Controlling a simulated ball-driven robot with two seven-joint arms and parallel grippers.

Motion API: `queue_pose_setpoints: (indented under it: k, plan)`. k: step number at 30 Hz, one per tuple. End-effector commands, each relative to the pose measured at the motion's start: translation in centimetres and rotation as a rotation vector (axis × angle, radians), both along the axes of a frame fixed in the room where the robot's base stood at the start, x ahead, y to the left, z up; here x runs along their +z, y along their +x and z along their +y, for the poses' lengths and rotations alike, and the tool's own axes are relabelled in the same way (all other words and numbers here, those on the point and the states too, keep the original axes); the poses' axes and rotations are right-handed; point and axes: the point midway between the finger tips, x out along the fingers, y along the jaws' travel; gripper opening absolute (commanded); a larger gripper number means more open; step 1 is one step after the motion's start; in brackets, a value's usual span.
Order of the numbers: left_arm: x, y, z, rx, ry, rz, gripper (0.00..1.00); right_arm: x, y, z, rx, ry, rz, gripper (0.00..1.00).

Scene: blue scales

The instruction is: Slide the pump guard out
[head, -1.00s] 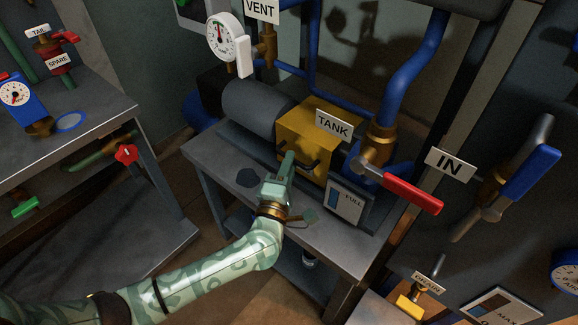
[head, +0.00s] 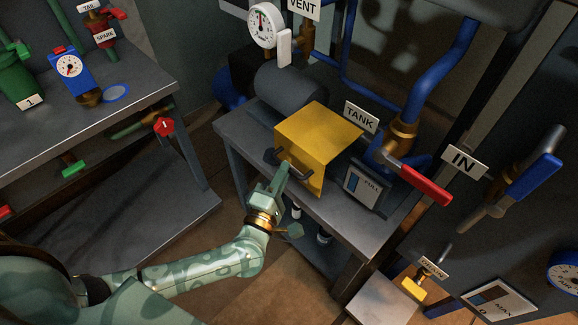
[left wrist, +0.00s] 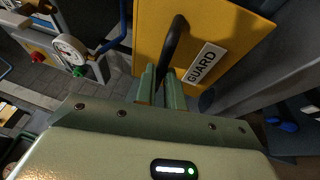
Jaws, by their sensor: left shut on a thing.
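The pump guard is a yellow box (head: 318,138) on the grey bench in the head view, with a dark bar handle (head: 290,160) on its front. In the left wrist view its yellow front (left wrist: 235,30) fills the upper middle, with a GUARD label (left wrist: 204,63) beside the handle (left wrist: 172,45). My left gripper (head: 283,172) is shut on the handle; its two fingers also show in the left wrist view (left wrist: 161,84), around the bar. The guard sticks out toward the bench's front edge. My right gripper is not in view.
The grey motor (head: 290,88) sits behind the guard. The TANK sign (head: 361,116), the FULL gauge panel (head: 366,187) and a red lever (head: 418,184) stand to its right. The bench (head: 240,128) has bare top on the left. Open floor lies in front.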

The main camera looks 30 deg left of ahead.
Motion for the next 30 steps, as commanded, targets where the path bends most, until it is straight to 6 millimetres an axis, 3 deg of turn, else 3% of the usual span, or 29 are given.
queue_pose_setpoints:
  k: [4,7,19,23,30]
  plan:
    - [-0.1,0.0,0.0,0.000,0.000,0.002,0.00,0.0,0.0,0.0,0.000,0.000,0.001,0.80]
    - [-0.1,0.0,0.0,0.000,0.000,0.002,0.32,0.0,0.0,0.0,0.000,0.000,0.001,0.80]
    - [-0.2,-0.8,-0.1,-0.001,0.000,0.004,0.32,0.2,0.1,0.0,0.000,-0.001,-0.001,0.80]
    - [-0.5,-3.3,-0.2,-0.002,0.000,0.005,0.32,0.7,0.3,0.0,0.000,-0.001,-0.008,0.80]
    - [-1.6,-9.8,-0.5,0.000,0.001,0.005,0.32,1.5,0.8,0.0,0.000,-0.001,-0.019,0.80]
